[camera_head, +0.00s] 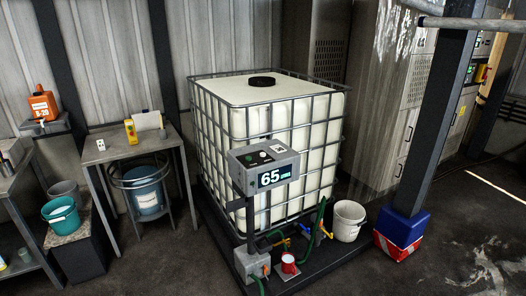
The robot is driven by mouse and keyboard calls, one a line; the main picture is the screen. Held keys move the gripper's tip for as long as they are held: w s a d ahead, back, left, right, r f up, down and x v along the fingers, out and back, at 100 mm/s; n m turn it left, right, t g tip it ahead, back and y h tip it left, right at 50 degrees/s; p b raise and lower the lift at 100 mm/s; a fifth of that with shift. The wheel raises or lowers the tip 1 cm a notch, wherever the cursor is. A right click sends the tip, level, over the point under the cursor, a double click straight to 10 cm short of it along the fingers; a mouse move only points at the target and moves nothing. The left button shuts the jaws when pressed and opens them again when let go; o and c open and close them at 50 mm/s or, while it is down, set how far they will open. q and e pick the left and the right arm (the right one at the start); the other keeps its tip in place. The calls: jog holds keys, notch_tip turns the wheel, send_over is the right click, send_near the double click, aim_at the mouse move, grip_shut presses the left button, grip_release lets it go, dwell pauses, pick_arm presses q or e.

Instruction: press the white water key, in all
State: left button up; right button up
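The dispenser column's grey control box (265,166) stands on a post in front of a large caged white tank (315,140). The controls are too small to tell whether any is pressed. Neither of my grippers is in view, and nothing is seen touching the box.
A red cup (288,263) stands at the post's foot, by hoses and valves. A white bucket (348,220) is right of the tank. A metal table (130,148), teal bucket (61,216) and orange canister (43,104) are left. A post with a blue-and-red base (402,228) stands right.

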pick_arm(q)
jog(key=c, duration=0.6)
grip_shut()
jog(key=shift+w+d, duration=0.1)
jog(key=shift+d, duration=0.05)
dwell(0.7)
